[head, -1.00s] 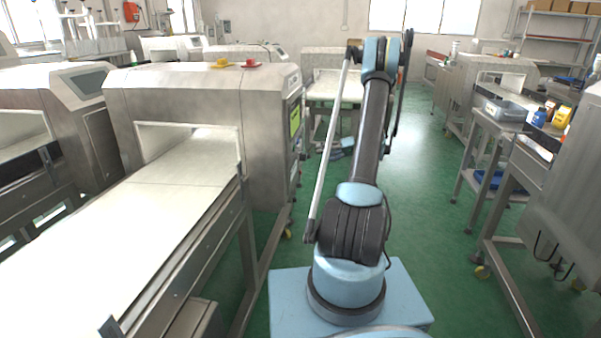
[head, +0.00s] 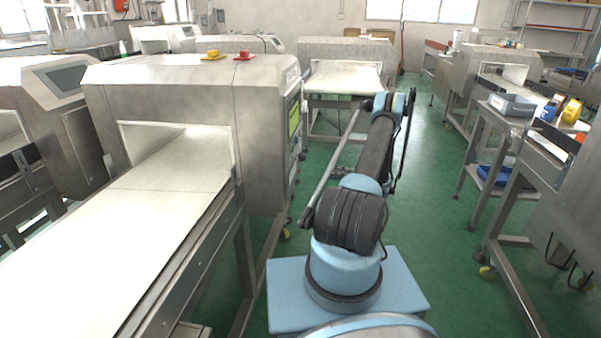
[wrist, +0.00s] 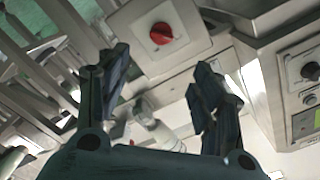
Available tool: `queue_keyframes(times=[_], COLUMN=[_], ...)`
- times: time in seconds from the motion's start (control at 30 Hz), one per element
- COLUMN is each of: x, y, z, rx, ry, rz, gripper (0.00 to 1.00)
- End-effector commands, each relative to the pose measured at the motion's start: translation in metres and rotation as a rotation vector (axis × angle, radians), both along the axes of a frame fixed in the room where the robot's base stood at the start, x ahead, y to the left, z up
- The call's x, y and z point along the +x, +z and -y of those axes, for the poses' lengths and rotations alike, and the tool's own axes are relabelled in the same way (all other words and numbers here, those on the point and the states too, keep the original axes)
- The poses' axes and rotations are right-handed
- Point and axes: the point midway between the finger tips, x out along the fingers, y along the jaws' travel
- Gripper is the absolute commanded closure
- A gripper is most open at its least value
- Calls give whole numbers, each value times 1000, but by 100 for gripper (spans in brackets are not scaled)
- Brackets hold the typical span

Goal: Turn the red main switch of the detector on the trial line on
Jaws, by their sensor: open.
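The red main switch (wrist: 161,33) is a round red knob on a pale square plate (wrist: 185,25), at the top of the wrist view. My gripper (wrist: 162,78) is open and empty, its two dark fingers apart. The switch shows beyond the gap between the fingertips, apart from them. In the head view the detector (head: 150,85) is a grey metal housing over a white belt, left of my arm. The switch does not show there, and my gripper is hidden behind my arm.
A red button (head: 244,56) and a yellow one (head: 212,55) sit on the detector's top. In the wrist view, a panel with a black knob (wrist: 310,70) is at the right and metal rails (wrist: 30,60) at the left. Green floor (head: 425,190) is open right of my arm.

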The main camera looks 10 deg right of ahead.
Motion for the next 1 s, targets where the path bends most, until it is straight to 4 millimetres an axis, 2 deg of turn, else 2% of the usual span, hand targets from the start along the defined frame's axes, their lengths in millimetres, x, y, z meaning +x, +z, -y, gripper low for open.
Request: queue_keyframes(times=[0.7, 1.0], x=[37, 50], y=[1, 1], z=[-118, -155], rx=[0, 0], ry=[6, 5], rz=[-1, -1], gripper=[40, 40])
